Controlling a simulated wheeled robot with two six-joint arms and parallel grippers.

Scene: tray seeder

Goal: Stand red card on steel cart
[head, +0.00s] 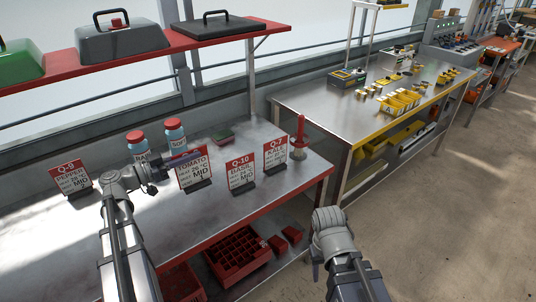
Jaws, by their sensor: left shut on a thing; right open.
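The steel top (225,212) is shiny, with bare room in front of the cards. My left gripper (177,161) is shut at the upper left of the TOMATO card and hides part of its top. The card looks upright, its foot at or close to the surface; contact is unclear. My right gripper (326,238) is open and empty, right of the cart.
Two jars with red lids (175,132) stand behind the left gripper. A red spindle-like tool (299,139) stands at the right corner. A red shelf (150,47) hangs above. A second steel table (312,101) holds yellow bins (399,102). A red crate (237,252) sits below.

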